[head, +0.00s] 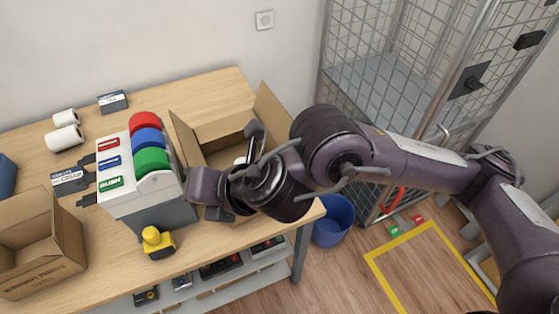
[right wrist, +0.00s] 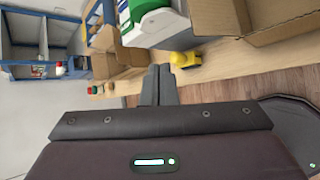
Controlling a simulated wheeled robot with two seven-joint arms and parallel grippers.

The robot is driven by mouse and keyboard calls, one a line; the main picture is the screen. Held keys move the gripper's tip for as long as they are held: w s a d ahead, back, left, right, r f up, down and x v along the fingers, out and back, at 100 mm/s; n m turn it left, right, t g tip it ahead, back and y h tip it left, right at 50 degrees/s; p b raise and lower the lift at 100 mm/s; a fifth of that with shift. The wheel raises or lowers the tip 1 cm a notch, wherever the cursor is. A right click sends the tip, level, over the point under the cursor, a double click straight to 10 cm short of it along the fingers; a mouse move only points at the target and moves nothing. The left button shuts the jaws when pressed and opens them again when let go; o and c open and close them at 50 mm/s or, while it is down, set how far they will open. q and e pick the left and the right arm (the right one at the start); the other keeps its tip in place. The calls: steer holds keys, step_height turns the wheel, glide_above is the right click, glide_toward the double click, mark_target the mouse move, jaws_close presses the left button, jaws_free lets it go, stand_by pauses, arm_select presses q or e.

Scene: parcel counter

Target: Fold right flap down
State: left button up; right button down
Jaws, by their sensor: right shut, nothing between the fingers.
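The open cardboard box (head: 222,127) stands at the right end of the counter, partly hidden behind my right arm. Its right flap (head: 271,108) stands up, and its left flap (head: 186,138) is also raised. A small white thing shows inside the box. My right gripper (right wrist: 158,84) is shut and empty. In the head view its body is in front of the box's near side, and its fingertips cannot be made out. In the right wrist view part of the box (right wrist: 275,22) shows at the upper right, apart from the fingers. My left gripper is out of view.
A tape dispenser with red, blue and green rolls (head: 142,185) stands left of the box. A yellow tool (head: 157,242) lies near the counter's front edge. Another open carton (head: 45,245) is at the left. A blue bin (head: 334,220) and wire cage (head: 400,60) stand right of the counter.

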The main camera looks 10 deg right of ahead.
steer(key=w+d+f+n+h, duration=0.1)
steer(key=w+d+n+h, duration=0.15)
steer(key=d, duration=0.45)
steer(key=w+d+f+n+h, duration=0.2)
steer(key=w+d+h, duration=0.2)
steer(key=d, duration=0.3)
step_height(320, 180, down, 8)
steer(key=b, duration=0.7)
steer(key=w, duration=0.1)
steer(key=w+a, duration=0.1)
steer(key=w, duration=0.3)
steer(key=shift+a+r, duration=0.15)
steer(key=shift+a, duration=0.2)
steer(key=shift+w+a+f+b, duration=0.25)
steer(key=shift+w+f+b, duration=0.4)
steer(key=shift+b, duration=0.25)
steer(key=shift+w+a+f+b, duration=0.2)
steer(key=shift+w+f+b, duration=0.4)
steer(key=shift+b, duration=0.25)
steer(key=shift+w+a+f+b, duration=0.25)
steer(key=shift+w+f+b, duration=0.35)
steer(key=shift+b, duration=0.3)
steer(key=shift+f, duration=0.15)
